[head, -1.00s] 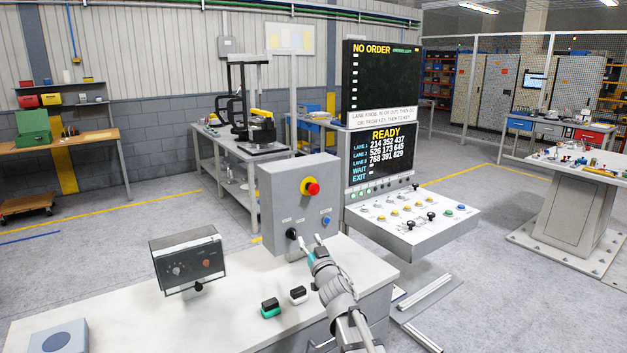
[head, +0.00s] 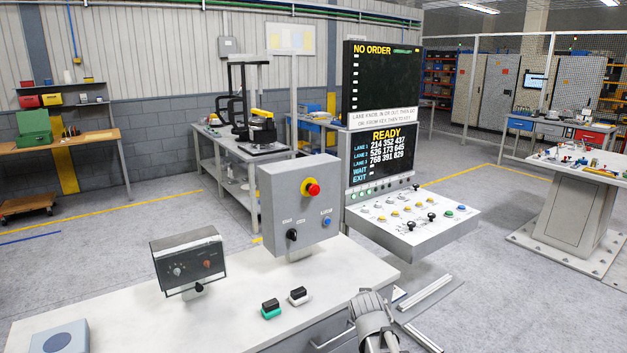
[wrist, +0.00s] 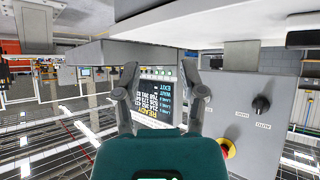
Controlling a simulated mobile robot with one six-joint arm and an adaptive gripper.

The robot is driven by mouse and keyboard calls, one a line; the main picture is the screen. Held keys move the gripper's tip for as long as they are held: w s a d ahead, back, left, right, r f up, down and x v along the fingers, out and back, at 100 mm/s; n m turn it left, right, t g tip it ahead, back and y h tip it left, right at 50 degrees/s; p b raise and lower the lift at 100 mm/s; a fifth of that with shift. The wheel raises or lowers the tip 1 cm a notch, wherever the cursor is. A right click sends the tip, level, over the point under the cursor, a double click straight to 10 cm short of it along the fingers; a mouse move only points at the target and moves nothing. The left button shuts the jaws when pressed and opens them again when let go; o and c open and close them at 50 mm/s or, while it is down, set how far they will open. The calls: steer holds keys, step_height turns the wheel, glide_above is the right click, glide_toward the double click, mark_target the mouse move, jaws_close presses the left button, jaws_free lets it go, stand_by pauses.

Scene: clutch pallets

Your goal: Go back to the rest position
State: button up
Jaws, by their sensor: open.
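My gripper (wrist: 160,76) shows in the wrist view with its two grey fingers spread apart and nothing between them. The wrist view is upside down. In the head view, part of my arm (head: 371,312) stands at the front right end of the white bench (head: 225,312), and I cannot make out the fingers there. The grey control box (head: 283,205) stands on the bench, apart from my arm. It carries a red button (head: 312,189), a black knob (head: 292,235) and a blue button (head: 327,221).
The bench also holds a small meter box (head: 188,261), a green-and-black block (head: 271,308) and a white-and-black block (head: 298,296). A sloped panel (head: 415,222) under the READY screen (head: 386,150) stands behind. Open floor (head: 500,285) lies to the right.

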steer(key=s+d+f+g, duration=0.1)
steer(key=s+f+g, duration=0.2)
steer(key=s, duration=0.7)
steer(key=s+d+f+n+g+y, duration=0.1)
steer(key=s+f+g, duration=0.3)
steer(key=s+g, duration=0.3)
steer(key=s, duration=0.3)
steer(key=shift+d+y, duration=0.2)
steer(key=shift+y, duration=0.1)
